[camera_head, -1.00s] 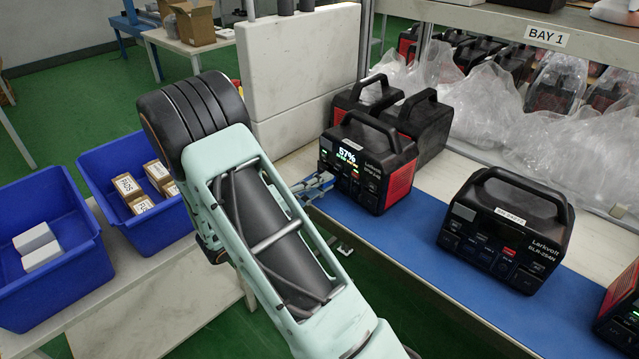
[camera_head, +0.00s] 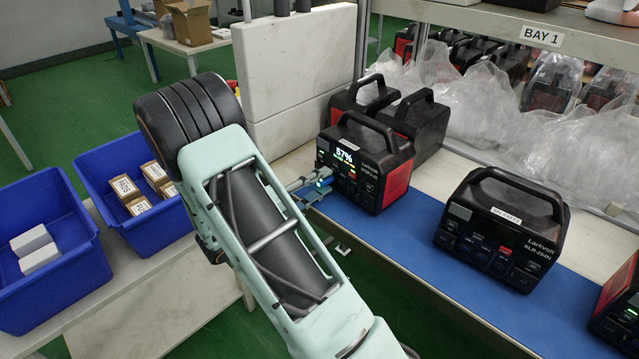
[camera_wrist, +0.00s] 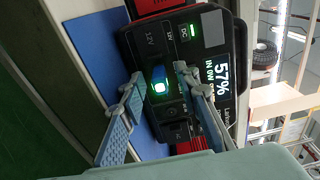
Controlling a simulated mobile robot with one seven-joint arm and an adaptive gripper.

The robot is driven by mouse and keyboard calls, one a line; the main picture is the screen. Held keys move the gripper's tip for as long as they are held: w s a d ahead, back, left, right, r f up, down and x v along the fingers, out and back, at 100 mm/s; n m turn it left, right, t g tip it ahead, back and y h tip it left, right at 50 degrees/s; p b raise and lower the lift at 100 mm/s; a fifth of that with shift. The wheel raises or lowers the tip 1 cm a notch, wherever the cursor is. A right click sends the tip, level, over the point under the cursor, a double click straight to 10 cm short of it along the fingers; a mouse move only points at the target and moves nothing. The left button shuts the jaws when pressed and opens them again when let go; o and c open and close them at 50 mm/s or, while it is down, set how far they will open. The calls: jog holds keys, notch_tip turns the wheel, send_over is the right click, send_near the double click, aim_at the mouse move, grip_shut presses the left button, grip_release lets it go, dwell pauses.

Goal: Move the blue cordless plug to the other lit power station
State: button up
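The lit power station (camera_head: 368,165) stands at the left of the blue mat and its display reads 57%. In the wrist view its front panel (camera_wrist: 215,70) fills the middle. The blue plug (camera_wrist: 158,82) sits at that panel, with a bright green light on its end. My gripper (camera_wrist: 158,76) is open at the panel, one finger on either side of the plug, with visible gaps. In the head view my gripper (camera_head: 310,187) is by the station's left front, partly hidden by my arm. Another station (camera_head: 500,232) has a dark screen and a white label.
A further station (camera_head: 622,305) is cut off at the right edge. Dark units (camera_head: 418,125) stand behind the lit one. Blue bins (camera_head: 45,255) with boxes are at the left. The blue mat (camera_head: 400,240) has bare room between the stations. A shelf post and plastic wrap stand behind.

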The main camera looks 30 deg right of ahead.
jog(key=v, duration=1.2)
jog(key=shift+d, duration=0.1)
